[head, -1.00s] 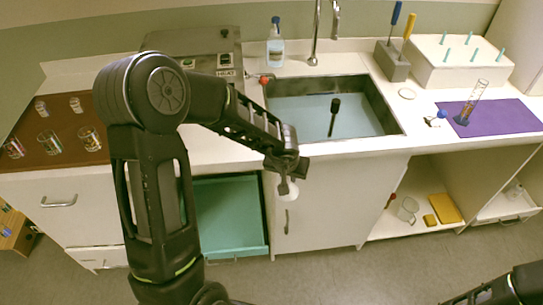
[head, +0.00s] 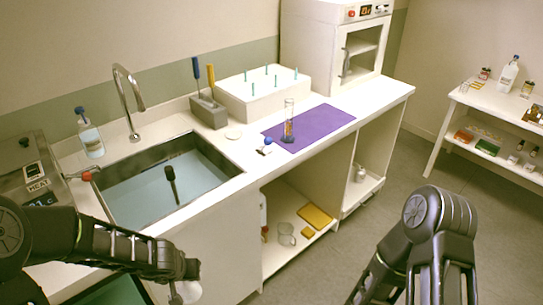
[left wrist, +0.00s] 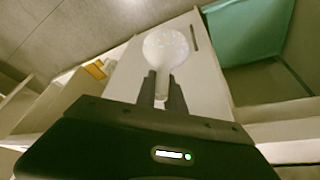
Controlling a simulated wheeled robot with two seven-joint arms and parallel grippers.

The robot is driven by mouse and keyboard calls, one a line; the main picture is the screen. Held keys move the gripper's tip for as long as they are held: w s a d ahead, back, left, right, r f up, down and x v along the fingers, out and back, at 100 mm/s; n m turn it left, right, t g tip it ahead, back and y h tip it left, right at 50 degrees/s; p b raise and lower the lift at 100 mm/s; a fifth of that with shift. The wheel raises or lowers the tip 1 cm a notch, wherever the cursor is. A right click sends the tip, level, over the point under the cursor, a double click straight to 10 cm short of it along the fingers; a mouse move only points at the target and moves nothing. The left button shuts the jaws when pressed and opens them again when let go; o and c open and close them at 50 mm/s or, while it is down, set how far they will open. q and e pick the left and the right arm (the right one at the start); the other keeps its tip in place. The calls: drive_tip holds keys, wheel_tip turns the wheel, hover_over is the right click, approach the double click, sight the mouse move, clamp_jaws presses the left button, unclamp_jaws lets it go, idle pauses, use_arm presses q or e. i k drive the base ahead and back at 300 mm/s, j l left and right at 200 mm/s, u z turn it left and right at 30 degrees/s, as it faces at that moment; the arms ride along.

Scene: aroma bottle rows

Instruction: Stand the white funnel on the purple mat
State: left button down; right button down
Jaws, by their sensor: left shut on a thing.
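The purple mat (head: 312,127) lies on the counter right of the sink. A clear cylinder with amber contents (head: 289,122) stands on its left part. My left gripper (head: 184,280) is in front of the cabinet below the sink, away from the mat. In the left wrist view the gripper (left wrist: 162,92) is shut on the narrow stem of the white funnel (left wrist: 166,50), its round wide part beyond the fingertips. The funnel also shows at the bottom of the head view (head: 186,293). My right arm is at the lower right; its gripper is out of view.
The sink (head: 165,185) holds water and a dark-handled tool. A small blue-topped item (head: 266,146) and a white disc (head: 233,134) lie left of the mat. A white rack (head: 262,93) stands behind it. The mat's right part is bare.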

sight(320, 120)
drive_tip(key=i+l+z, duration=0.3)
drive_tip(key=i+l, duration=0.6)
drive_tip(key=l, duration=0.3)
drive_tip(key=i+l+z, duration=0.3)
drive_tip(key=i+l, duration=0.7)
drive_tip(key=i, duration=0.05)
